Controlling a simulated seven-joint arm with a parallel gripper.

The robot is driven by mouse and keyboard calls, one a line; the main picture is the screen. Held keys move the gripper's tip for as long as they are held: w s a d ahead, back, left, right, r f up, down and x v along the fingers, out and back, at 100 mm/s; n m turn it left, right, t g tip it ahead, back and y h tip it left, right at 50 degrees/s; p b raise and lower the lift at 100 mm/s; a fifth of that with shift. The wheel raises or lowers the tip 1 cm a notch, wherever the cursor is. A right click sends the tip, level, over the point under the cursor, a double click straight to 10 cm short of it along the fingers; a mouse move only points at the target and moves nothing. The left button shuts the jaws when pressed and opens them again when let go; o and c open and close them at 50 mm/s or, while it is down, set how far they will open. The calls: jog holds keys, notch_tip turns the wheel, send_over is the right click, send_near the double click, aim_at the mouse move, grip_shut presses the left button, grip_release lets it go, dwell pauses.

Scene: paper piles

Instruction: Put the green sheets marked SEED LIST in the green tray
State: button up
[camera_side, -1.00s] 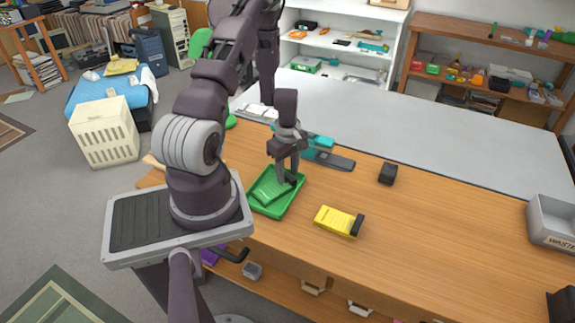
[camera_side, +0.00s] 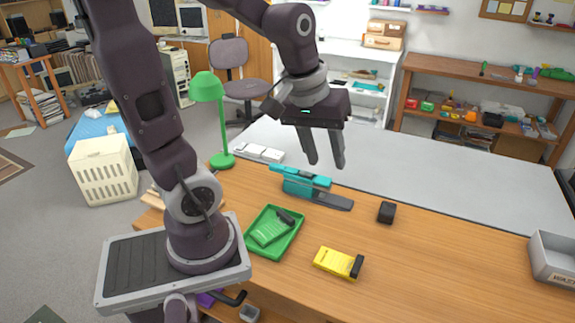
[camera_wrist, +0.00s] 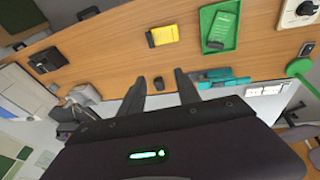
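The green tray (camera_side: 291,246) lies on the wooden table, left of the yellow sheets. Green sheets (camera_side: 270,230) lie inside it with a dark clip at their upper right end; their print is too small to read. The tray also shows in the wrist view (camera_wrist: 232,9), with the green sheets (camera_wrist: 218,27) in it. My gripper (camera_side: 326,165) is raised above the table's back edge, beyond the tray. Its two fingers are apart with nothing between them, as the wrist view (camera_wrist: 160,82) also shows.
Yellow sheets (camera_side: 333,260) with a dark clip lie right of the tray. A teal and grey device (camera_side: 305,184) sits behind it. A small black block (camera_side: 386,212), a grey waste tray (camera_side: 553,262) and a green lamp (camera_side: 222,130) stand around. The table's right middle is clear.

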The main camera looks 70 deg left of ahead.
jog(key=s+d+r+m+t, duration=0.2)
jog(key=s+d+r+m, duration=0.2)
jog(key=s+d+m, duration=0.3)
jog(key=s+m, duration=0.1)
jog(key=s, duration=0.1)
jog(key=shift+s+d+r+m, duration=0.15)
jog(key=shift+s+r+m, duration=0.15)
jog(key=shift+s, duration=0.1)
